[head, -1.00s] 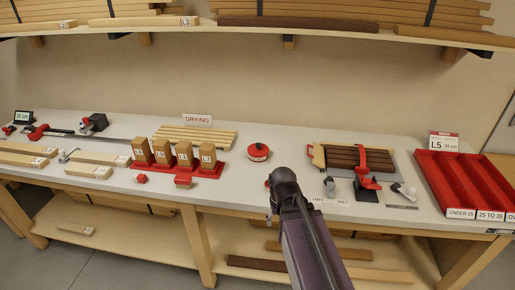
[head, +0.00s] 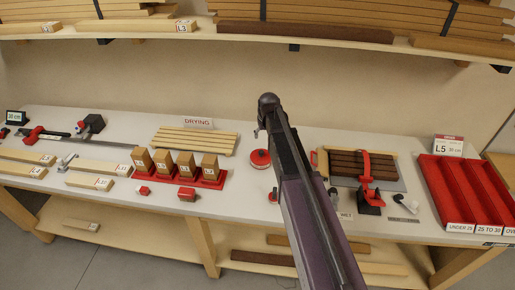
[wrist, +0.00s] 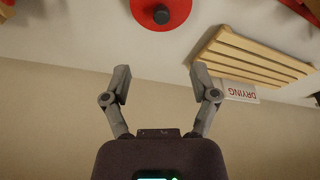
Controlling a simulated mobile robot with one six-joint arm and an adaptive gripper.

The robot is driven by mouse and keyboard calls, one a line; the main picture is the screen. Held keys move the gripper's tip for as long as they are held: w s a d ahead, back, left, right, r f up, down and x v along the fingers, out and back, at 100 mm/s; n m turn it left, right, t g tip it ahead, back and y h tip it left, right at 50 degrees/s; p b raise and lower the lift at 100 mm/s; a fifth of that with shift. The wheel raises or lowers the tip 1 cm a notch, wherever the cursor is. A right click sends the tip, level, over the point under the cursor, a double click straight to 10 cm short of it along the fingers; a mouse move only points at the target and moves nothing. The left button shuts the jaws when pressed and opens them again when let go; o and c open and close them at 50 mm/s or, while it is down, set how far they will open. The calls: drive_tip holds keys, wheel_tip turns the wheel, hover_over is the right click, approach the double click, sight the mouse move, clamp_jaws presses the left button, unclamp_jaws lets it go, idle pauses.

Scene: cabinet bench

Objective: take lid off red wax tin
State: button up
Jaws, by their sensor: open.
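The red wax tin (head: 259,159) stands on the white bench, just left of my arm in the head view, which covers part of it. In the wrist view its round red lid (wrist: 160,10) with a dark centre knob shows at the top edge, partly cut off. The lid appears to be on the tin. My gripper (wrist: 160,78) is open and empty, its two grey fingers spread, apart from the lid.
Drying slats (head: 195,140) lie left of the tin, with a red block stand (head: 200,178) in front of them. A clamp (head: 368,180) and dark boards stand to the right, then a red sorting tray (head: 465,190). A loaded shelf (head: 230,43) runs above.

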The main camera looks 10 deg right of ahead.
drive_tip(key=shift+w, duration=0.25)
drive_tip(key=shift+r, duration=0.1)
drive_tip(key=b, duration=0.9)
approach(261, 151)
drive_tip(key=x, duration=0.5)
drive_tip(key=shift+w+d, duration=0.15)
drive_tip(key=shift+w, duration=0.05)
drive_tip(key=shift+f, duration=0.2)
drive_tip(key=x, duration=0.1)
drive_tip(key=b+x, duration=0.1)
drive_tip(key=b, duration=0.1)
drive_tip(key=shift+s+f, duration=0.15)
drive_tip(key=shift+f, duration=0.3)
drive_tip(key=shift+b+x, duration=1.1)
drive_tip(key=shift+b, duration=0.2)
